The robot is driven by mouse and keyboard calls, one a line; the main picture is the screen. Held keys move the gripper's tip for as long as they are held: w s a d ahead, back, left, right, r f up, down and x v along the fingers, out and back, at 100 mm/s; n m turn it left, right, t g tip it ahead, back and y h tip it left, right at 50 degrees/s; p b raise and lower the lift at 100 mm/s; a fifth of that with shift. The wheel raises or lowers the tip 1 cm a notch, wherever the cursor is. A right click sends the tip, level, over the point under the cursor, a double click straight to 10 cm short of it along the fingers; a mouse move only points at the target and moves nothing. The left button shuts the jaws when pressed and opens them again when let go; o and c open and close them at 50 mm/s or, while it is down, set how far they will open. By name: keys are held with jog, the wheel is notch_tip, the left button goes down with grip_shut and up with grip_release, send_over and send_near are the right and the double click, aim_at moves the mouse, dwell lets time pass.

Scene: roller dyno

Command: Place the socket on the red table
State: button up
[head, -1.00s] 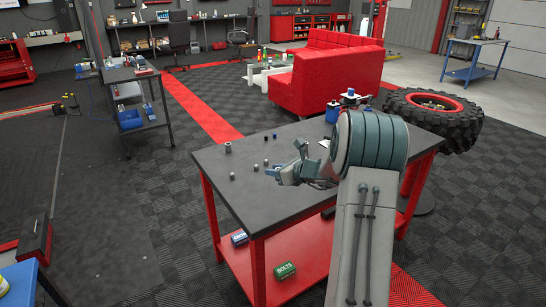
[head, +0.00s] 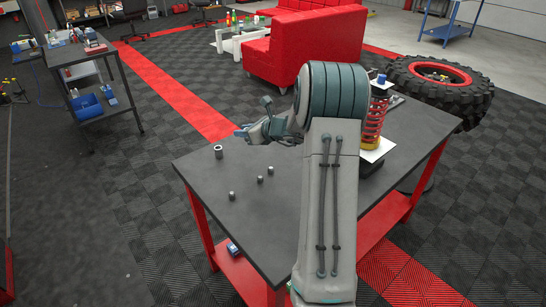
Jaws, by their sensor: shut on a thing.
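The red table (head: 215,173) has a dark grey top and red legs, and stands in front of me. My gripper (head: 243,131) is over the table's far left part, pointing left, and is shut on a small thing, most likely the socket. The fingers and wrist largely hide it, so its shape is unclear. A larger grey socket-like cylinder (head: 218,152) stands upright on the table near the left edge. Small grey pieces (head: 232,196), (head: 260,180) and (head: 270,171) lie on the top nearer to me.
A red coil spring with a shock absorber (head: 375,122) stands on a white sheet at the table's right side. A big tyre (head: 436,85) lies behind it. A red sofa (head: 300,45) and a grey cart (head: 88,78) stand further back. The table's front left part is clear.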

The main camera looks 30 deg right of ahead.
jog(key=p, duration=0.1)
send_over(231, 148)
notch_tip(231, 148, down, 7)
jog(key=shift+w+r, duration=0.1)
jog(key=shift+w, duration=0.05)
jog(key=shift+f+p, duration=0.3)
jog(key=shift+f, duration=1.75)
jog(key=shift+f, duration=0.15)
jog(key=o, duration=1)
